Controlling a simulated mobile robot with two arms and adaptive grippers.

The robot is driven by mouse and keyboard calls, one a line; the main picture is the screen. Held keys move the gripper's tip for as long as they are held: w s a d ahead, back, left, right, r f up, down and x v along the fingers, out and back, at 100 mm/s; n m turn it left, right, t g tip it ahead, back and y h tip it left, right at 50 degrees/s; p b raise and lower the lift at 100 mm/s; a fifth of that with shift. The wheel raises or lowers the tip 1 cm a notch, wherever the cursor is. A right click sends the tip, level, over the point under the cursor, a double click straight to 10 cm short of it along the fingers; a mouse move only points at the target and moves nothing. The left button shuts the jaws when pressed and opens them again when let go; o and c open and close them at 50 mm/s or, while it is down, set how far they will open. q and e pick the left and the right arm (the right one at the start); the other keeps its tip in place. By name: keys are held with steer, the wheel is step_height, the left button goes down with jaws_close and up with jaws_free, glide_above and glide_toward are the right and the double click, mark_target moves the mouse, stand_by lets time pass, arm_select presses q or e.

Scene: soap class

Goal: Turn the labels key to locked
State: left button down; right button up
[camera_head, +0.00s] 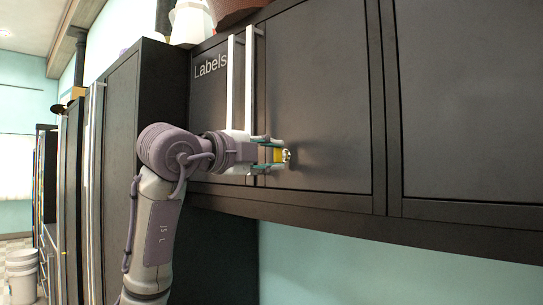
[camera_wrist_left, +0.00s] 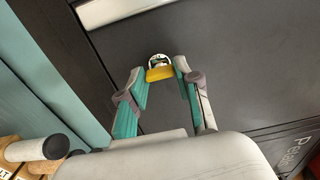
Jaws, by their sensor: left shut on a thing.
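The Labels cabinet (camera_head: 320,90) is dark, with its white name at the upper left of its doors. A yellow key (camera_head: 279,157) sits at a round silver lock (camera_head: 288,155) low on the right-hand door. My left gripper (camera_head: 275,154) reaches in from the left and is shut on the yellow key. The left wrist view shows the key (camera_wrist_left: 160,74) between the teal fingertips, against the silver lock (camera_wrist_left: 159,60). The key's turn angle is hard to read. My right gripper is in neither view.
Two long white handles (camera_head: 249,80) stand upright just above my left gripper. More dark cabinet doors (camera_head: 470,100) continue to the right. Below the cabinet is a bare teal wall (camera_head: 380,265).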

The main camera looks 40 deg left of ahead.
arm_select(q)
steer(key=c, duration=1)
jaws_free()
steer(key=shift+a, duration=0.1)
steer(key=shift+o, duration=1)
steer(key=s+a, duration=0.1)
steer(key=s, duration=1.1)
